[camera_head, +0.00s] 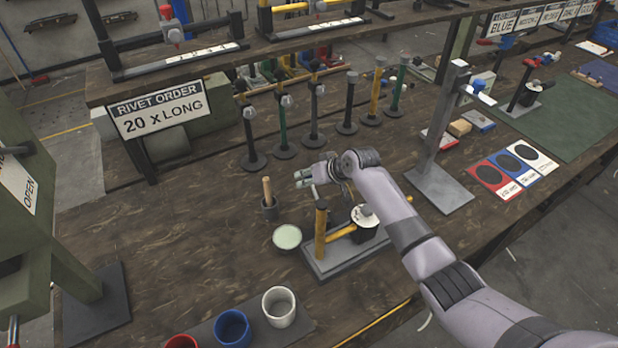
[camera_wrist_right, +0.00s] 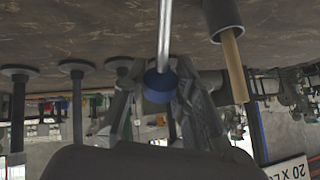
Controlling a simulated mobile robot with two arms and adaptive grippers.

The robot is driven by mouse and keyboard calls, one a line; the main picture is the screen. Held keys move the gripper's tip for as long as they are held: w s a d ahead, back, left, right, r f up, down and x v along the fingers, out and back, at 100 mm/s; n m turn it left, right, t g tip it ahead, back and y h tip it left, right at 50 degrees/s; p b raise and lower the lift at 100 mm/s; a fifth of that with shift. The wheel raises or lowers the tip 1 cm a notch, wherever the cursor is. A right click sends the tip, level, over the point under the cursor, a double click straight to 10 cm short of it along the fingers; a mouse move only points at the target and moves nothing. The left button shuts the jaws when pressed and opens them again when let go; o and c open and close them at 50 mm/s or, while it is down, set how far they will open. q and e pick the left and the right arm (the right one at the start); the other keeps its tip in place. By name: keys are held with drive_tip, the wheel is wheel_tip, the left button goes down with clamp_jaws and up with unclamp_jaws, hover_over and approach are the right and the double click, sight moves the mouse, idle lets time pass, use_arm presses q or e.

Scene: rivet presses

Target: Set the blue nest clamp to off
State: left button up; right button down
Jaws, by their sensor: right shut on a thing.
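My right gripper (camera_head: 318,173) reaches in from the right, over the bench just behind a small press with a yellow post (camera_head: 320,232). In the right wrist view its fingers (camera_wrist_right: 165,95) are shut around a blue knob (camera_wrist_right: 158,88) at the end of a straight silver rod (camera_wrist_right: 165,35). I take this as the blue nest clamp's lever. My left gripper is not in view.
A wooden handle in a dark cup (camera_head: 269,208) and a pale green dish (camera_head: 287,237) stand left of the press. Several coloured posts stand behind. White (camera_head: 279,308), blue (camera_head: 232,327) and red cups are at the front. A grey stand (camera_head: 440,185) is to the right.

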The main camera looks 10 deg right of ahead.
drive_tip(key=shift+f, duration=0.1)
drive_tip(key=c, duration=1.3)
unclamp_jaws()
drive_tip(key=v, duration=1.2)
